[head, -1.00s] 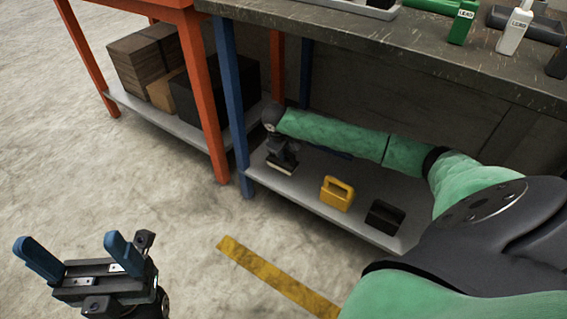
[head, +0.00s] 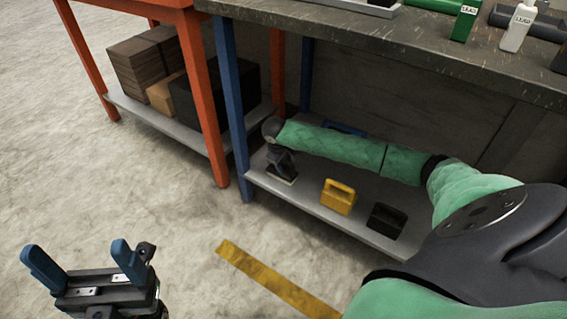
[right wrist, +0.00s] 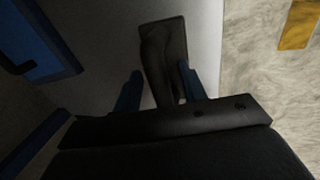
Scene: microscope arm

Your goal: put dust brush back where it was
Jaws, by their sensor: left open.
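The dust brush (head: 282,166) is dark with a pale bristle edge at its bottom. It stands upright at the left end of the blue bench's lower shelf (head: 310,203); I cannot tell whether it touches the shelf or hangs just above. My right gripper (right wrist: 160,80) is closed around its dark handle, which also shows in the right wrist view (right wrist: 162,50). In the head view the right gripper is mostly hidden at the end of the green-sleeved arm. My left gripper (head: 82,255) is open and empty above the floor at lower left.
A yellow box (head: 338,197) and a black box (head: 386,221) with handles stand right of the brush. A blue item (head: 345,129) lies behind my arm. An orange bench (head: 205,90) with boxes stands left. Bottles and tools are on the upper benchtop.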

